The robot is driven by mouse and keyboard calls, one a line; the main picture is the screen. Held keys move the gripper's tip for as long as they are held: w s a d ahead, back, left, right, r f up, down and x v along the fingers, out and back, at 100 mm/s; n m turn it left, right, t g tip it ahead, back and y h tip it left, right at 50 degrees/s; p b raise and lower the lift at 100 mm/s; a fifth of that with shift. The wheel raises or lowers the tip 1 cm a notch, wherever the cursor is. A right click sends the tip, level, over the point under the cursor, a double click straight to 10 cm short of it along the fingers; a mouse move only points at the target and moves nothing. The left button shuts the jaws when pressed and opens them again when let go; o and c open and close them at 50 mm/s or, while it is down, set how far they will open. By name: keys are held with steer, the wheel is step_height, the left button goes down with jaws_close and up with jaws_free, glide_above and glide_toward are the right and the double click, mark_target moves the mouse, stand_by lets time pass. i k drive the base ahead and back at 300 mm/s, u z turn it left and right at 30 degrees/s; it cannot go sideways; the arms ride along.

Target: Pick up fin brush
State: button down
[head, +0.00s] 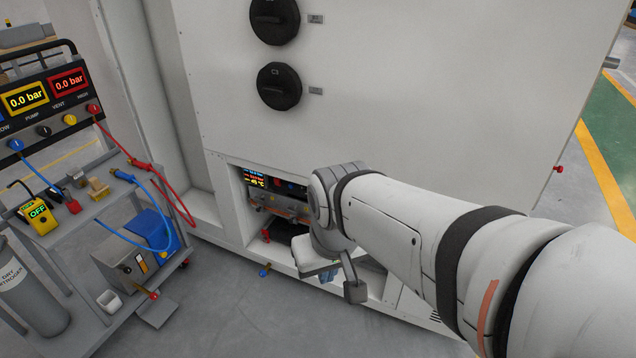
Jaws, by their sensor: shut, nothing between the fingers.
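I cannot make out the fin brush for certain. A small tan, wooden-looking piece (98,188) lies on the cart's upper shelf at left and may be it, but it is too small to tell. My arm reaches from the lower right to the low opening in the white cabinet. My gripper (327,274) is at the arm's end, low in front of this opening, well to the right of the cart.
The white cabinet (400,90) has two black knobs and an opening (254,205) with a lit display and fittings. The grey cart (75,245) at left carries gauges, a yellow meter (40,215), and red and blue hoses.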

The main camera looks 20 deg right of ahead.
mark_target(98, 191)
steer(key=u, duration=2.9)
steer(key=i, duration=0.3)
steer(key=z, duration=2.8)
steer(key=i, duration=0.55)
steer(key=z, duration=0.1)
